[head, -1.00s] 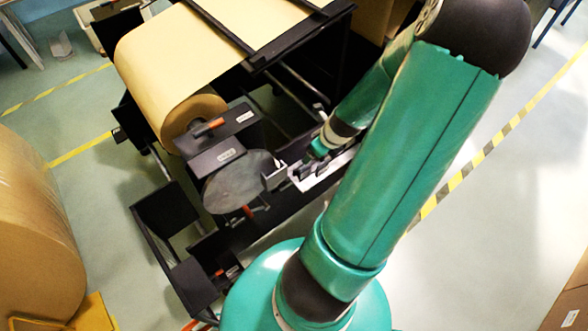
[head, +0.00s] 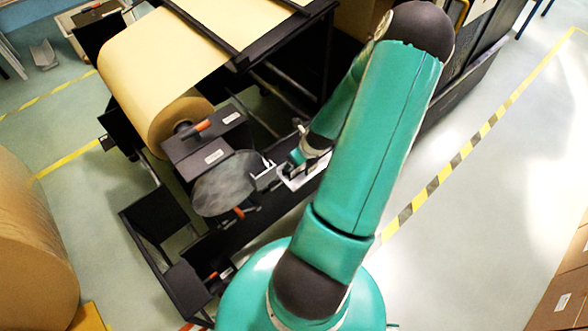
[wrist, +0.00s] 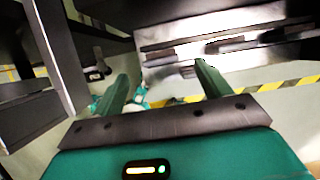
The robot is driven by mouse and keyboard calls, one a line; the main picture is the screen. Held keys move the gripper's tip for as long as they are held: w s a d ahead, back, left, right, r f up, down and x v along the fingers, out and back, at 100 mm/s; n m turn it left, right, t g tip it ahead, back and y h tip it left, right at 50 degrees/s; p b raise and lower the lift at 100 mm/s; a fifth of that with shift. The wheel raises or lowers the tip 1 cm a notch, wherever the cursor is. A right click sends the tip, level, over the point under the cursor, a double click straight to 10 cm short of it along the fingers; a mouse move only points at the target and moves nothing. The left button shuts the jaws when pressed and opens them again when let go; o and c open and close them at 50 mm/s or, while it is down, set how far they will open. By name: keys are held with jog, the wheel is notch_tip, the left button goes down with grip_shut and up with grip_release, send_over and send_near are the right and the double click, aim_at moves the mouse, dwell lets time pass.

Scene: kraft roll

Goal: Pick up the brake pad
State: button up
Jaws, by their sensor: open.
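My gripper (wrist: 163,72) is open, its two green fingers apart with nothing between them. In the head view my gripper (head: 288,168) is small and partly hidden by my arm, close to a pale tray (head: 312,177) right of the grey disc (head: 225,184). In the wrist view the pale metal tray (wrist: 190,22) lies beyond the fingertips and bears several dark, flat pieces, one of them a dark block (wrist: 225,46). I cannot tell for certain which piece is the brake pad.
A dark machine frame carries a large kraft roll (head: 150,85) at upper left. A dark box (head: 205,142) with orange handles stands above the disc. A dark post (wrist: 58,50) rises close left of the fingers. Open floor lies to the right.

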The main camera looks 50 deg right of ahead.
jog(key=x, duration=0.4)
jog(key=c, duration=1.4)
jog(key=shift+w+d+r, duration=0.1)
jog(key=shift+r, duration=0.15)
